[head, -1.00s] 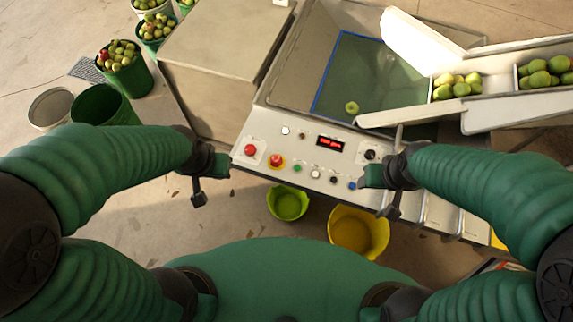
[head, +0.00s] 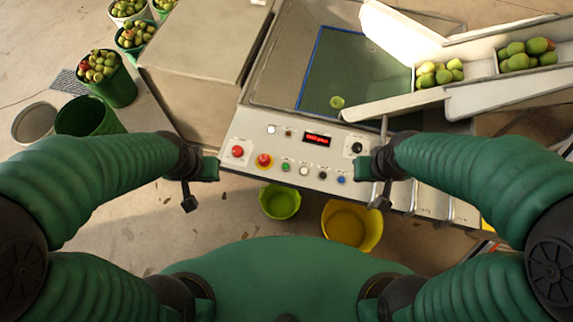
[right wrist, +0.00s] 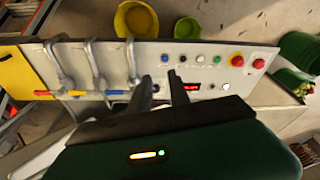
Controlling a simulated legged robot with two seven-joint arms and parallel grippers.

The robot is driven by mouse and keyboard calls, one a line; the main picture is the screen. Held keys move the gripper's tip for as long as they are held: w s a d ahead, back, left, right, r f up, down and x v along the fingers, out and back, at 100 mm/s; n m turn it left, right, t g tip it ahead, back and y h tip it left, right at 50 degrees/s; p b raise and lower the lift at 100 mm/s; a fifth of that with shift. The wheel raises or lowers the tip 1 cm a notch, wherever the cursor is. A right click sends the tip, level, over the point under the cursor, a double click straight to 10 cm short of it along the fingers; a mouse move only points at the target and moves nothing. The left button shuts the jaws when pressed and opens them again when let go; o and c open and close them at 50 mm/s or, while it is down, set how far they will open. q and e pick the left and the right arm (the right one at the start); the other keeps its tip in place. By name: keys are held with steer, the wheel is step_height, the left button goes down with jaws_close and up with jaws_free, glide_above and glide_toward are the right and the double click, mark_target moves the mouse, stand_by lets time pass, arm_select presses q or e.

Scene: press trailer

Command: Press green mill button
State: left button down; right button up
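The green button (head: 285,167) sits in the lower row of the pale control panel (head: 262,145), between the red button on a yellow base (head: 264,160) and a white button (head: 304,171). It also shows in the right wrist view (right wrist: 217,60). My left gripper (head: 210,168) is at the panel's left end; its fingers cannot be made out. My right gripper (head: 365,168) is by the panel's right end, right of the blue button (head: 341,180). In the right wrist view its two fingers (right wrist: 160,92) stand apart with nothing between them. Neither gripper covers the green button.
A red button (head: 238,152), a lit red display (head: 317,140) and a black knob (head: 357,148) share the panel. A green bucket (head: 279,203) and a yellow bucket (head: 351,226) stand below. A tank (head: 365,75) and fruit chute (head: 520,88) lie behind.

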jaws_close()
steer(key=shift+a+r, duration=0.1)
steer(key=shift+a, duration=0.3)
steer(key=shift+d, duration=0.25)
stand_by(0.6)
